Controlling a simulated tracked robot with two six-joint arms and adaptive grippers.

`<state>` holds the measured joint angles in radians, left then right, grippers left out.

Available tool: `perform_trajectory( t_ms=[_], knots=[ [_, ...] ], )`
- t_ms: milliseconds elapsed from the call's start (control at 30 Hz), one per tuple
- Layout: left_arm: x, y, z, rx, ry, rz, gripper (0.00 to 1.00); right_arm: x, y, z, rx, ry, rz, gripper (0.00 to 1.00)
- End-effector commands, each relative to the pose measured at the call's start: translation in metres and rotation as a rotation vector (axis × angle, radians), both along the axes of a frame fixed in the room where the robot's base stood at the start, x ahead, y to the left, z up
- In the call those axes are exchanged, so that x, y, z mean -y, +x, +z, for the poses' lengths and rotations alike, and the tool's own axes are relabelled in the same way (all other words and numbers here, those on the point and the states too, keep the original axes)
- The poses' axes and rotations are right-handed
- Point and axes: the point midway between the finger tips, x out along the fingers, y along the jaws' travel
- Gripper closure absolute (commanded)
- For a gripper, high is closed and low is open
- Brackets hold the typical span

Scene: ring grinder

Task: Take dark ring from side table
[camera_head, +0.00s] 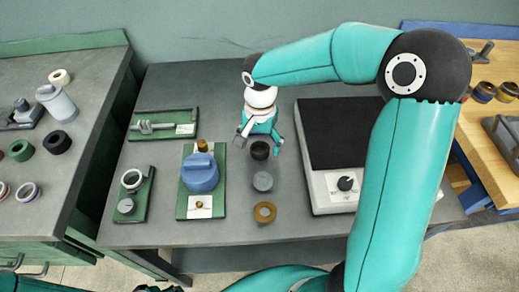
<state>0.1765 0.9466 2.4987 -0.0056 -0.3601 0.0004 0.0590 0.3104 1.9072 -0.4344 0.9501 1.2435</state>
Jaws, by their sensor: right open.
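A dark ring (57,141) lies on the grey top of the left bench, beside a green ring (20,150). Another dark round piece (260,151) is on the middle table, at the back of a short row with a grey round piece (262,181) and a brown ring (265,212). My right gripper (259,142) points down over the middle table with its fingers apart, around or just behind the dark piece there; I cannot tell whether they touch it. Of my left arm only a teal part and dark bits show at the bottom left edge; its jaws cannot be made out.
The middle table (225,228) also bears a blue device on a green plate (199,175), two green fixtures at left and a black-topped machine (340,150) at right. The wooden bench (480,130) at right carries several rings. My right arm crosses the right half.

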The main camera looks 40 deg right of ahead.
Motion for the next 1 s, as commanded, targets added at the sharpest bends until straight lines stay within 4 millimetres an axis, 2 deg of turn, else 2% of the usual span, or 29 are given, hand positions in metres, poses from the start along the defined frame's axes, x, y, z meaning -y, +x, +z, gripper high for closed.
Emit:
perform_trajectory(
  t_ms=[33,133,367,467,800,1000],
  knots=[
    [0.0000,0.0000,-0.0004,0.000,0.000,0.000,0.60,0.0002,-0.0003,-0.0078,-0.003,-0.001,0.000,0.17],
    [0.0000,0.0000,-0.0005,0.000,0.000,0.000,0.60,0.0001,0.0000,-0.0149,0.000,0.000,-0.001,0.17],
    [0.0000,0.0000,-0.0005,0.000,0.000,0.000,0.60,-0.0001,0.0003,-0.0166,0.001,0.001,-0.001,0.17],
    [0.0000,0.0000,-0.0005,0.000,0.000,0.000,0.60,-0.0001,0.0004,-0.0164,0.001,0.001,-0.001,0.30],
    [0.0000,0.0000,-0.0005,0.000,0.000,0.000,0.60,-0.0002,0.0005,-0.0162,0.001,0.001,0.000,0.85],
    [-0.0001,0.0000,-0.0004,0.000,0.000,0.000,0.60,-0.0003,0.0007,-0.0158,0.002,0.000,0.000,0.86]
  ],
)
